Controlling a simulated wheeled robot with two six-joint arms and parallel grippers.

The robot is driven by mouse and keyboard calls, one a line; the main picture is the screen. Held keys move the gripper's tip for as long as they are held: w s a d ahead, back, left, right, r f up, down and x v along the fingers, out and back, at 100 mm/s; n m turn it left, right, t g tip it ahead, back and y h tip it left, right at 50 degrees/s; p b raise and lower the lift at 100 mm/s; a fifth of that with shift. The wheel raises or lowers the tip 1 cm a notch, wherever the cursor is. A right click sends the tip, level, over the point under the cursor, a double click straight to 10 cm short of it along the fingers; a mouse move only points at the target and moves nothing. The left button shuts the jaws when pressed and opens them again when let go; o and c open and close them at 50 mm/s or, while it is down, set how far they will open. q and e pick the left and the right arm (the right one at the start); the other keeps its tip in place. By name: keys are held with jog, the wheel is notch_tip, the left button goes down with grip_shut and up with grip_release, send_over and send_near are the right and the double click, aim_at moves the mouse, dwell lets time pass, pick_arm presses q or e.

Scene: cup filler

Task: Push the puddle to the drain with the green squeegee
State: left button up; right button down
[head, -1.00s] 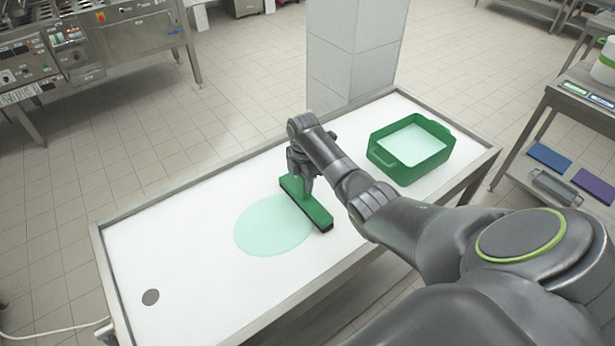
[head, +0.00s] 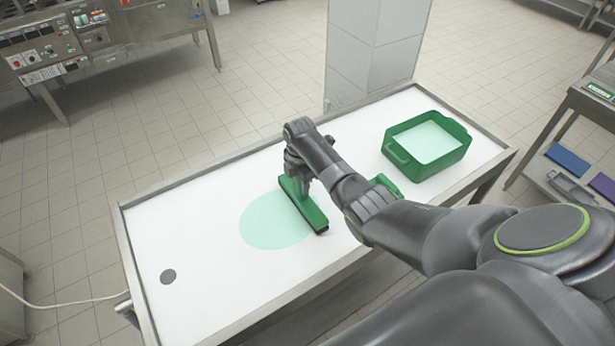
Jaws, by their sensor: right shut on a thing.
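The green squeegee (head: 315,218) stands on the white table, its long head flat across the puddle's right edge. My right gripper (head: 299,178) is shut on the squeegee's upright handle. The pale green puddle (head: 268,223) is a rounded patch touching the squeegee's left side. The drain (head: 168,276), a dark grey disc, lies near the table's left end, with bare white surface between it and the puddle. My left gripper is not in view.
The white table (head: 205,225) has a raised metal rim. A green tray (head: 398,151) with pale contents sits at its right end. Another green piece (head: 386,182) shows partly behind my right arm. A tiled pillar (head: 375,50) stands behind the table.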

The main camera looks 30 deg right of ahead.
jog(key=shift+s+a+f+p, duration=0.15)
jog(key=shift+a+p, duration=0.25)
jog(key=shift+a, duration=0.65)
jog(key=shift+s+a+p, duration=0.15)
jog(key=shift+a+p, duration=0.25)
jog(key=shift+a, duration=0.6)
